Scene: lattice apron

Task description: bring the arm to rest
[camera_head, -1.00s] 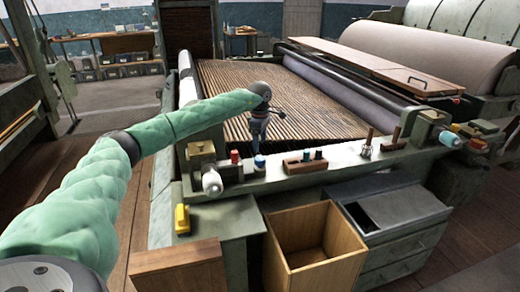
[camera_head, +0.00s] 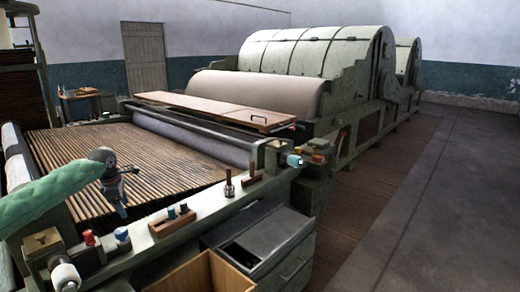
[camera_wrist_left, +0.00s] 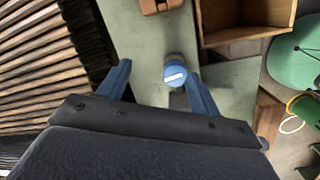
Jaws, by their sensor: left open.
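My left gripper (camera_head: 121,205) hangs with its fingers down above the machine's front ledge in the head view. It is open and empty. In the wrist view its two blue fingers (camera_wrist_left: 160,84) are spread apart. A blue-capped piece (camera_head: 122,238) stands on the ledge just below the fingertips; from above, its round cap (camera_wrist_left: 175,75) shows between the fingers, nearer the right one. I cannot tell whether they touch it. My green-sleeved left arm reaches in from the left edge. My right gripper is not in view.
A red-capped piece (camera_head: 89,238), a wooden block with pegs (camera_head: 172,222) and a dark-handled tool (camera_head: 228,189) stand along the ledge. An open wooden box (camera_head: 228,275) and a grey cabinet (camera_head: 290,270) stand in front. The slatted bed (camera_head: 120,150) lies behind. The right floor is clear.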

